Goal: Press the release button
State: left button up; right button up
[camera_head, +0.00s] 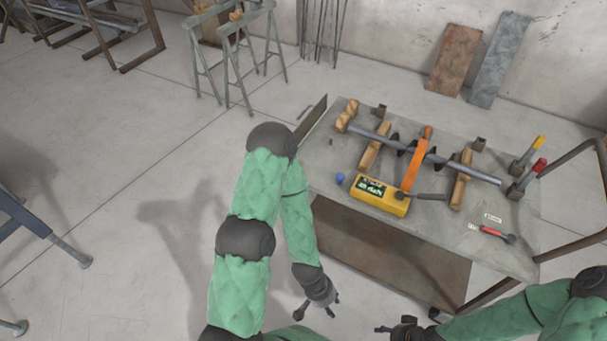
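A yellow box with a dark display and green characters (381,195) sits near the front left edge of the table. An orange upright bracket (415,162) stands behind it, around a grey shaft with dark flights (455,167). A small blue knob-like piece (340,178) lies left of the yellow box. I cannot make out which part is the release button. My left gripper (316,309) hangs in front of the table, below its top, empty, with fingers spread. My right gripper (392,329) is at the bottom edge, apart from the table; its fingers are too small to judge.
The grey table top (490,250) has bare room at the front right, near a red-handled tool (493,234). Wooden blocks (461,180) support the shaft. Red-capped (527,178) and yellow-capped (528,154) posts stand at the right. A metal push rail (578,149) borders the right side.

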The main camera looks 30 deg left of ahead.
aim_at(340, 177)
jog(key=u, duration=0.7)
